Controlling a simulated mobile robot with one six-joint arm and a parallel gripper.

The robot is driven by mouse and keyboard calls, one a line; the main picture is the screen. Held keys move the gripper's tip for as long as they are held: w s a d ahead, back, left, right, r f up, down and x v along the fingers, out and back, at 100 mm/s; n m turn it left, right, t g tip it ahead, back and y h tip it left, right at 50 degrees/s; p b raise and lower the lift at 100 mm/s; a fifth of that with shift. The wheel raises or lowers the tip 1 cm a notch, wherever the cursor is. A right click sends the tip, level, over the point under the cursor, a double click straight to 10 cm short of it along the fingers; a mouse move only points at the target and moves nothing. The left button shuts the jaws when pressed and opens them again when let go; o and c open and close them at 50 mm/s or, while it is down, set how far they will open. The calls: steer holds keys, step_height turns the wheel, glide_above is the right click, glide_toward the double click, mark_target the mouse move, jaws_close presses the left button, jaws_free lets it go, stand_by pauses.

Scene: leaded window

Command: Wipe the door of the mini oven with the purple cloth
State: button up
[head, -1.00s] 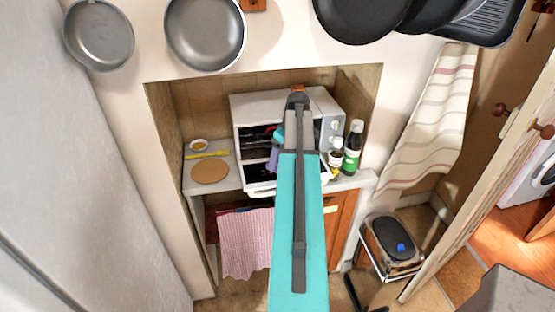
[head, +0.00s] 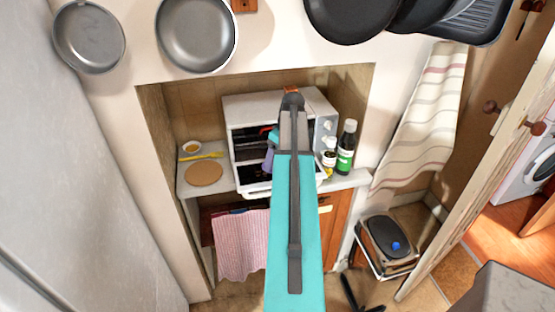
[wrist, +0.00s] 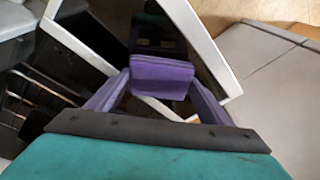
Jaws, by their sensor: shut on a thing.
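The mini oven (head: 262,104) is a white box in the alcove, with its door (head: 256,193) folded down open at the front. In the wrist view the door (wrist: 207,47) shows as a white frame around a dark panel. My gripper (head: 268,158) is in front of the oven's opening, over the door; my arm hides much of it in the head view. In the wrist view its purple fingers are shut on the folded purple cloth (wrist: 162,77). The cloth appears over the door's panel; I cannot tell whether it touches.
A sauce bottle (head: 346,148) and a smaller bottle (head: 329,158) stand right of the oven. A round board (head: 203,174), yellow utensil (head: 200,156) and small bowl (head: 190,147) lie left. A pink towel (head: 241,245) hangs below. Wire racks (wrist: 38,92) show inside the oven.

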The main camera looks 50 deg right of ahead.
steer(key=shift+w+a, duration=1.15)
steer(key=shift+a, duration=0.25)
steer(key=shift+w+a, duration=0.1)
steer(key=shift+w+a+r, duration=0.1)
steer(key=shift+w+a, duration=0.95)
steer(key=shift+a, duration=0.1)
steer(key=shift+w+a, duration=0.1)
steer(key=shift+w+a, duration=1)
steer(key=shift+a, duration=0.3)
